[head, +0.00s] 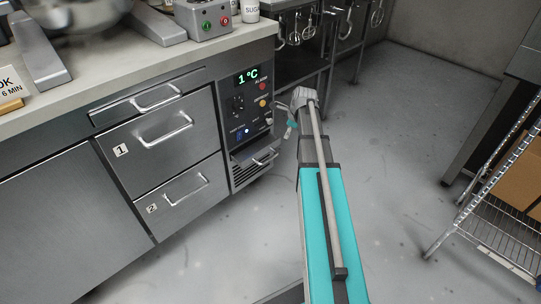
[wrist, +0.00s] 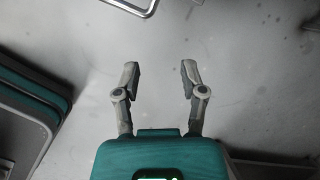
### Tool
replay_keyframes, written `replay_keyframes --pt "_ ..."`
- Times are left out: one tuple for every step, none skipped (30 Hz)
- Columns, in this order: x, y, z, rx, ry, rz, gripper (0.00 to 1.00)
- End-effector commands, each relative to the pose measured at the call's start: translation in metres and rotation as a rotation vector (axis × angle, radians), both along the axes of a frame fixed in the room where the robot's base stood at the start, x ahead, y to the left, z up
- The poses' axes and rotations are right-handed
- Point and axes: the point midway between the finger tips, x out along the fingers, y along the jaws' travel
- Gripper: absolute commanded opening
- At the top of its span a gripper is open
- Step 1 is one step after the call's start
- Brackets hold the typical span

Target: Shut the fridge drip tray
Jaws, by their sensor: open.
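The fridge is a steel counter unit with a control panel (head: 251,98) reading 1 °C. The drip tray (head: 252,148) is the small, low drawer front with a bar handle under that panel. It seems to stand a little proud of the unit, but how far is hard to tell. My gripper (head: 289,117) is to the right of the panel, above and apart from the tray, partly hidden by my arm. In the wrist view my gripper (wrist: 160,73) is open and empty over the floor. A metal bar shows at the top edge there; I cannot tell whether it is the tray's handle.
Drawers 1 (head: 164,133) and 2 (head: 180,190), both with bar handles, are left of the tray. A wire rack (head: 490,215) with cardboard boxes stands at the right. A steel table (head: 292,60) with hanging utensils is behind. The grey floor between is clear.

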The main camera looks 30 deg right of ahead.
Motion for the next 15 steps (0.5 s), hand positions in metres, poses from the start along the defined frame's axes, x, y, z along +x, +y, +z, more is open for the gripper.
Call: replay_keyframes --pt "-0.001 0.007 0.003 -0.024 0.003 0.072 0.54" --pt "-0.002 0.010 0.003 -0.040 0.004 0.119 0.54" --pt "-0.002 0.015 0.004 -0.060 0.005 0.182 0.54" --pt "-0.003 0.018 0.005 -0.076 0.006 0.227 0.54" --pt "-0.003 0.021 0.005 -0.090 0.006 0.275 0.54" --pt "-0.004 0.026 0.006 -0.111 0.008 0.336 0.54" --pt "-0.004 0.029 0.007 -0.125 0.009 0.384 0.54" --pt "-0.005 0.032 0.008 -0.140 0.010 0.430 0.54" --pt "-0.005 0.037 0.008 -0.158 0.012 0.494 0.54" --pt "-0.006 0.040 0.009 -0.171 0.013 0.539 0.54" --pt "-0.007 0.043 0.010 -0.184 0.015 0.587 0.54" --pt "-0.007 0.047 0.010 -0.201 0.016 0.648 0.54" --pt "-0.008 0.050 0.011 -0.215 0.018 0.694 0.54" --pt "-0.008 0.053 0.012 -0.226 0.018 0.738 0.54" --pt "-0.009 0.056 0.012 -0.241 0.019 0.792 0.54"
